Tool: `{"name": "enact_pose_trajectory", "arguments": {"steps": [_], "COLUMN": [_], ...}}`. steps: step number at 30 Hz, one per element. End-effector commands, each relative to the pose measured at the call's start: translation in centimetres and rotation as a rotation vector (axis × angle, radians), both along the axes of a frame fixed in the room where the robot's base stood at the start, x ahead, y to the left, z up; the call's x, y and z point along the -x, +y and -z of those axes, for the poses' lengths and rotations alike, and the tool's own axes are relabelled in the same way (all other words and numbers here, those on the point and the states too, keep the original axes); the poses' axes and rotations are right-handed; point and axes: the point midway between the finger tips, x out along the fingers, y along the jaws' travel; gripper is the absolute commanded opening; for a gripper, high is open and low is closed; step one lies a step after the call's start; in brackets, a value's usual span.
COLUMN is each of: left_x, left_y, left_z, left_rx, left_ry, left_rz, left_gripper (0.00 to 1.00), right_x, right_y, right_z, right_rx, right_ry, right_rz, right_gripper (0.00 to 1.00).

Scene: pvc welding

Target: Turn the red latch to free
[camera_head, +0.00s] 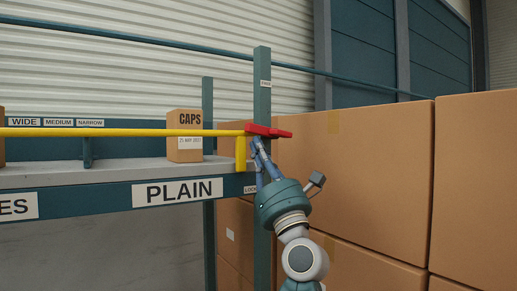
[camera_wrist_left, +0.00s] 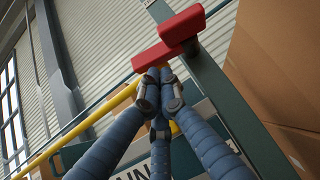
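The red latch (camera_head: 268,131) sits at the right end of a yellow bar (camera_head: 120,132), against a teal upright post. In the left wrist view the red latch (camera_wrist_left: 153,58) shows as two joined red blocks just past my fingertips. My left gripper (camera_head: 256,146) reaches up from below, its blue fingers just under the latch. In the left wrist view the left gripper (camera_wrist_left: 160,82) has its fingertips drawn together at the latch's lower edge, with nothing visible between them. Whether they touch the latch is hard to tell. My right gripper is not in view.
A grey shelf (camera_head: 90,172) labelled PLAIN runs to the left, carrying a small CAPS box (camera_head: 184,135). The teal post (camera_head: 262,90) stands behind the latch. Large cardboard boxes (camera_head: 365,180) fill the right side close to my arm.

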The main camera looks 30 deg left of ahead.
Motion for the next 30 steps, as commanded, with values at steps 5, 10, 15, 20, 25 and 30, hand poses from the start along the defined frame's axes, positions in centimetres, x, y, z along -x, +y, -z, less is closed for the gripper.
{"name": "enact_pose_trajectory", "arguments": {"steps": [5, 10, 15, 20, 25, 30], "left_x": [0.7, 2.0, 3.2, 3.8, 4.1, 4.1], "left_y": [-1.6, -3.9, -5.9, -7.0, -7.4, -7.4], "left_z": [1.9, 4.6, 6.8, 8.0, 8.3, 8.3], "left_rx": [0.001, 0.0, -0.001, -0.001, -0.001, -0.001], "left_ry": [0.004, 0.006, 0.004, 0.004, 0.002, 0.002], "left_rz": [0.003, 0.003, 0.001, 0.001, 0.001, 0.001], "left_gripper": [0.0, 0.0, 0.0, 0.0, 0.0, 0.0], "right_x": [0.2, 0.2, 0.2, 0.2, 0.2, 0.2], "right_y": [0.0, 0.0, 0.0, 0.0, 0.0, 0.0], "right_z": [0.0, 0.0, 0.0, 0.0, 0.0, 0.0], "right_rx": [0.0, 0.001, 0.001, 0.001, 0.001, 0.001], "right_ry": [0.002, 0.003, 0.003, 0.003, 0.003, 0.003], "right_rz": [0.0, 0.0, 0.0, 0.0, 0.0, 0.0], "right_gripper": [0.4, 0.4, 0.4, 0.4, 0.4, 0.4]}}
